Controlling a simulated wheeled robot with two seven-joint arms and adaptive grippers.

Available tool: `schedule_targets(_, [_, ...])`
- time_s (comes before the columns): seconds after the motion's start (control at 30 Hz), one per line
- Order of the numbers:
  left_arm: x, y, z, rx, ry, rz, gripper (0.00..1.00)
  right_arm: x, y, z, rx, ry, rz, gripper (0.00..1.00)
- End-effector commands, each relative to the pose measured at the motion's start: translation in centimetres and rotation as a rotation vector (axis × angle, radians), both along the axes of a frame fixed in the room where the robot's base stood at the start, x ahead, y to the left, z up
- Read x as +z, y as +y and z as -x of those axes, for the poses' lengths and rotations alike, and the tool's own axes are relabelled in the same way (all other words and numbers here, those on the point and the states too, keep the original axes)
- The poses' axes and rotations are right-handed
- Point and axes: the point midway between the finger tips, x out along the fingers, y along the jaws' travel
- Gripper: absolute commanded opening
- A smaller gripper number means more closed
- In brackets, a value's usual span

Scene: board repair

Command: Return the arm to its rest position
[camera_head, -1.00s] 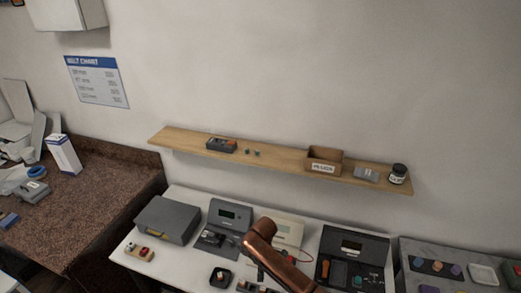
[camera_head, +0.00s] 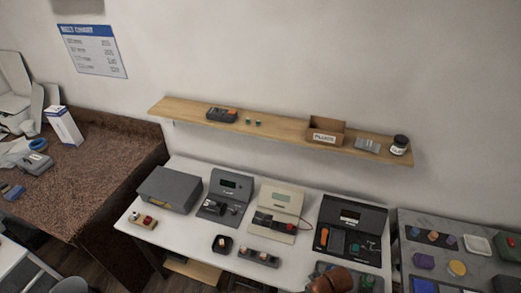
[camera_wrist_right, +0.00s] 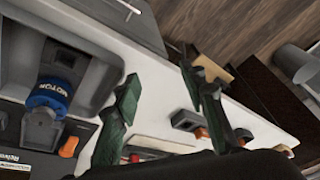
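My right gripper (camera_wrist_right: 160,82) shows in the right wrist view as two dark green fingers spread apart, with nothing held between them. It hangs above the white table (camera_wrist_right: 150,75). In the head view, a copper-coloured part of my arm (camera_head: 332,280) shows low at the bottom edge, in front of the dark device on the right; no gripper fingers show there. My left gripper is in neither view.
The white table holds a grey box (camera_head: 170,188), a dark meter (camera_head: 230,185), a beige meter (camera_head: 280,203) and a black device (camera_head: 351,228). A wooden shelf (camera_head: 280,130) runs above. The wrist view shows a blue part marked MOTOR (camera_wrist_right: 48,97) in a grey holder.

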Motion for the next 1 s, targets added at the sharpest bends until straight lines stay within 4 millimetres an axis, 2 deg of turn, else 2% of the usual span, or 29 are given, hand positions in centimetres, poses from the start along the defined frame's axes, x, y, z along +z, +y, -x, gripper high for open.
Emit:
schedule_targets(0.03, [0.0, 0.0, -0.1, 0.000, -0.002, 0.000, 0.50, 0.1, -2.2, 2.1, -0.075, 0.000, 0.004, 0.38])
schedule_targets(0.1, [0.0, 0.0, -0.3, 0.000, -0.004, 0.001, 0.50, 0.5, -4.8, 4.2, -0.165, -0.007, 0.016, 0.38])
schedule_targets(0.3, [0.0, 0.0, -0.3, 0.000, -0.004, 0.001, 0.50, 1.9, -10.3, 9.0, -0.348, -0.020, 0.059, 0.38])
schedule_targets(0.5, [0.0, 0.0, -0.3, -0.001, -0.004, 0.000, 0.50, 3.5, -14.2, 12.7, -0.471, -0.034, 0.099, 0.38])
schedule_targets(0.77, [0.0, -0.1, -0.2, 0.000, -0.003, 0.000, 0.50, 5.5, -17.9, 16.5, -0.589, -0.049, 0.150, 0.38])
schedule_targets(1.0, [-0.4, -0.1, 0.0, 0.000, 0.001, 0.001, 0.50, 0.1, -17.5, 15.0, -0.574, -0.028, 0.147, 0.38])
